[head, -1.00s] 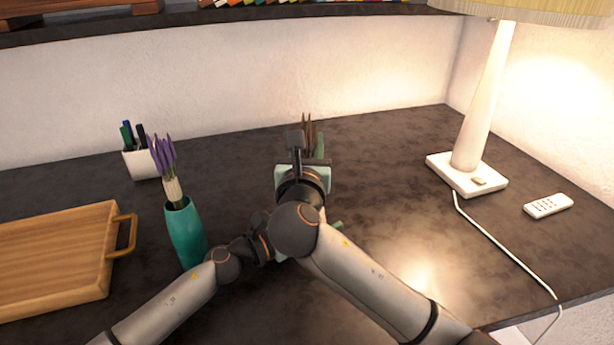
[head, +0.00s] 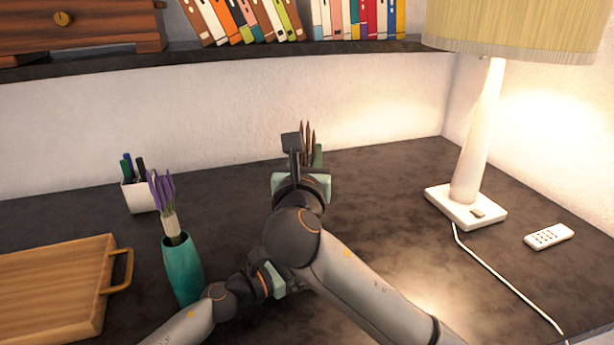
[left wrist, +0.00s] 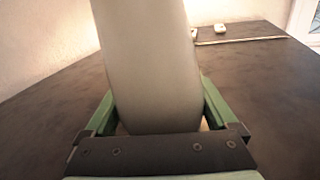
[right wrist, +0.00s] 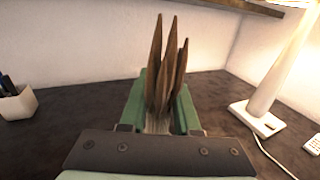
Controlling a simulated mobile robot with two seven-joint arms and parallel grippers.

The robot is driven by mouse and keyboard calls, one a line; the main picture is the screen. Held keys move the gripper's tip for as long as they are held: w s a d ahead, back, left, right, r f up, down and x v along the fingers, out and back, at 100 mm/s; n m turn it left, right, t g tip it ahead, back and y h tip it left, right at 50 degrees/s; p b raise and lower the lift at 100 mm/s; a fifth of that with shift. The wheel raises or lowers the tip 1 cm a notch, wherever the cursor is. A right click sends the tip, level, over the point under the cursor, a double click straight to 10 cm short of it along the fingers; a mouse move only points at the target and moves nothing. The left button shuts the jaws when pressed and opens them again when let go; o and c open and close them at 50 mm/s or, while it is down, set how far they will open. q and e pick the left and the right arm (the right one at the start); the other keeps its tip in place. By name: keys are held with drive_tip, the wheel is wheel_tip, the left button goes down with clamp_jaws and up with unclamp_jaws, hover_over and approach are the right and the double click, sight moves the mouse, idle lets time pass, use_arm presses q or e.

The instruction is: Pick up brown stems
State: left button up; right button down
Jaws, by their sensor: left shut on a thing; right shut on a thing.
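The brown stems (right wrist: 166,70) are several pointed, upright spikes with a pale bundled base. My right gripper (right wrist: 160,110) is shut around that base. In the head view the stems (head: 308,140) show just behind my right gripper (head: 305,168), against the wall. My left gripper (left wrist: 155,115) is shut on a smooth grey-white, vase-like body (left wrist: 148,60), which fills the middle of the left wrist view. In the head view my left gripper (head: 275,277) is low on the desk side, partly behind my right arm, and the vase-like body is hidden.
A teal vase (head: 182,270) with purple flowers (head: 164,195) stands close to my left arm. A white pen cup (head: 140,197), a wooden board (head: 50,285), a lamp (head: 470,205) and a remote (head: 549,236) are on the dark desk (head: 385,190). A book shelf (head: 230,52) overhangs the back.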

wheel_tip(320, 180, up, 23)
drive_tip(key=shift+r, duration=0.1)
use_arm(q)
drive_tip(key=o, duration=1.6)
drive_tip(key=shift+c, duration=0.2)
drive_tip(key=v, duration=1.2)
drive_tip(key=shift+s, duration=0.1)
use_arm(e)
drive_tip(key=shift+s, duration=0.1)
